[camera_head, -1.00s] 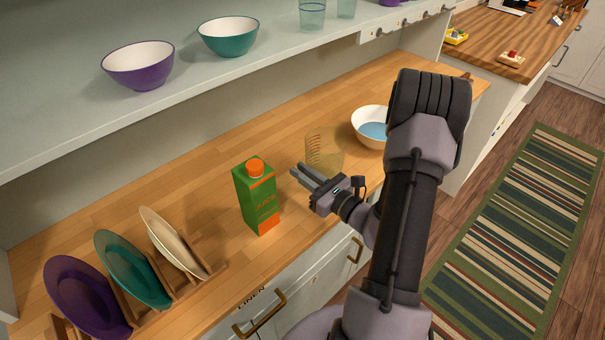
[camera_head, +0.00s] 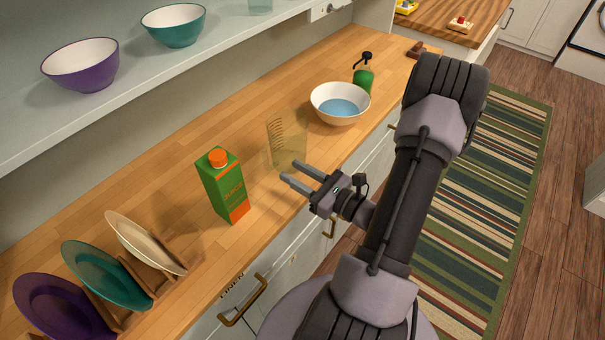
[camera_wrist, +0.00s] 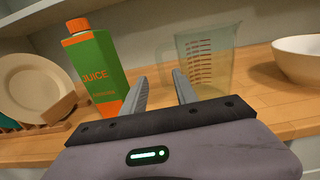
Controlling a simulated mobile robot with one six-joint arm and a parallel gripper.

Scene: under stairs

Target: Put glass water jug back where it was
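The glass water jug (camera_head: 288,143) is a clear measuring jug with marks on its side. It stands upright on the wooden counter, between the juice carton and the white bowl. It also shows in the wrist view (camera_wrist: 208,58), beyond my fingers and slightly to the right. My gripper (camera_head: 303,175) is open and empty, near the counter's front edge, just in front of the jug. In the wrist view its two fingers (camera_wrist: 160,92) are spread apart with nothing between them, pointing toward the gap between carton and jug.
A green juice carton (camera_head: 223,187) stands left of the jug. Plates (camera_head: 145,240) stand in a rack at the left. A shelf (camera_head: 140,90) with bowls overhangs the counter's back.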

